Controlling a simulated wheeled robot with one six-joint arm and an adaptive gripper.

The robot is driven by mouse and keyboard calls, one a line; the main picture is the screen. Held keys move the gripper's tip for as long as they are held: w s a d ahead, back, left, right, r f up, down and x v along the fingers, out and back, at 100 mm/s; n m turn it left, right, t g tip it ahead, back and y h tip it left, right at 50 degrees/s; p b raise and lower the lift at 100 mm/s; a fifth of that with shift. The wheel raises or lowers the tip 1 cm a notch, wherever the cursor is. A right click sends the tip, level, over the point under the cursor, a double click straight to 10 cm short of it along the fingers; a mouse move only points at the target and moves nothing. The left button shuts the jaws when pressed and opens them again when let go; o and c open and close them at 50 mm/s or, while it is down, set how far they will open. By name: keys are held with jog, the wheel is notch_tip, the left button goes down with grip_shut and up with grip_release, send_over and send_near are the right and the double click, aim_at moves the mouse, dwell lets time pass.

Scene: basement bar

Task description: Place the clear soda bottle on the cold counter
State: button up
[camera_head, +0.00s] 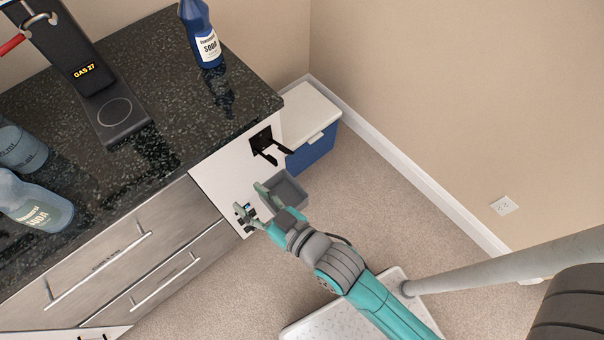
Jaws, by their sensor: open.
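The clear soda bottle (36,203) is at the left edge of the view, on the dark speckled counter (165,60), with a pale label reading SODA. Part of it is cut off by the frame edge. My gripper (253,202) is open and empty, in front of the white end panel of the counter, well to the right of the bottle. I cannot tell for sure which surface is the cold counter; a low unit with a white top (306,110) and blue front stands beyond the dark counter's right end.
A blue soda bottle (203,35) stands at the counter's back right. A black device marked GAS 27 (85,70) stands at the back left. Another clear vessel (20,148) is behind the clear bottle. A grey open bin (284,190) is beside my gripper. Carpet is clear to the right.

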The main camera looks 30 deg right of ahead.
jog(key=s+d+m+h, duration=0.2)
jog(key=s+d, duration=0.5)
jog(key=s, duration=0.5)
jog(key=s+d+m+h, duration=0.2)
jog(key=s+d+h, duration=0.2)
jog(key=s+d, duration=0.4)
jog(key=s, duration=0.5)
jog(key=shift+d, duration=0.15)
jog(key=shift+s+f, duration=0.1)
